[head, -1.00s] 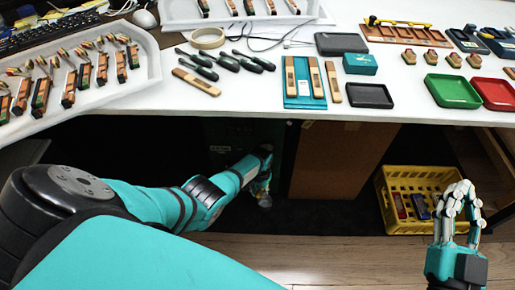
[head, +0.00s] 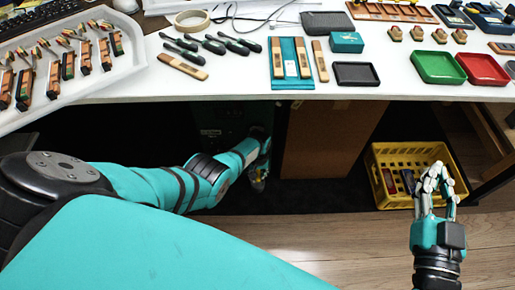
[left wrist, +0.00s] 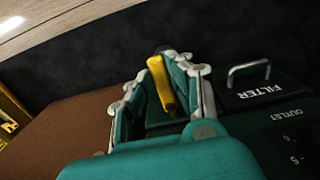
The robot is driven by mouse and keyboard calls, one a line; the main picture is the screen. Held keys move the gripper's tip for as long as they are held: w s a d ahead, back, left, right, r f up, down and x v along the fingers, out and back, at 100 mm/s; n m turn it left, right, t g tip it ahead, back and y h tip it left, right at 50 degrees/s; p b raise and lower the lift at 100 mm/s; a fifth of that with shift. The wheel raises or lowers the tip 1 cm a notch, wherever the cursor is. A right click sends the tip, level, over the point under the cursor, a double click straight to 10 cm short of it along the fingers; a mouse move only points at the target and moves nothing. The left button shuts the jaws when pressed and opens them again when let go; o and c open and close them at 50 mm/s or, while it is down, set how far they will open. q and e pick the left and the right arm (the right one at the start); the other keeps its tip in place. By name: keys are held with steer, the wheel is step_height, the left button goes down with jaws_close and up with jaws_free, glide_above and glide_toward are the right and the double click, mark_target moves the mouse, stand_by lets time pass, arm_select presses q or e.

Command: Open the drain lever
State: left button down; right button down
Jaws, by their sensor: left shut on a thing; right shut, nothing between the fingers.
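A yellow lever (left wrist: 162,85) stands out from a dark green unit marked FILTER and OUTLET (left wrist: 285,125) in the left wrist view. My left gripper (left wrist: 160,80) is shut on this lever, with its fingers on both sides of it. In the head view my left gripper (head: 259,178) reaches into the dark space under the table, by the dark unit (head: 215,125); the lever is hard to make out there. My right gripper (head: 436,180) is shut and empty, in front of the yellow crate.
A white table (head: 135,95) with trays and tools spans the space above my left arm. A brown panel (head: 325,140) stands right of my left gripper. A yellow crate (head: 385,150) holds a few items.

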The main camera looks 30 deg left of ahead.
mark_target(258, 177)
stand_by(0.3)
arm_select(q)
steer(key=c, duration=1.2)
jaws_free()
steer(key=shift+r, duration=0.1)
steer(key=shift+w+r, duration=0.1)
steer(key=shift+r, duration=0.45)
step_height(258, 177, up, 11)
steer(key=shift+f, duration=0.15)
steer(key=shift+s+f, duration=0.1)
steer(key=shift+s, duration=0.1)
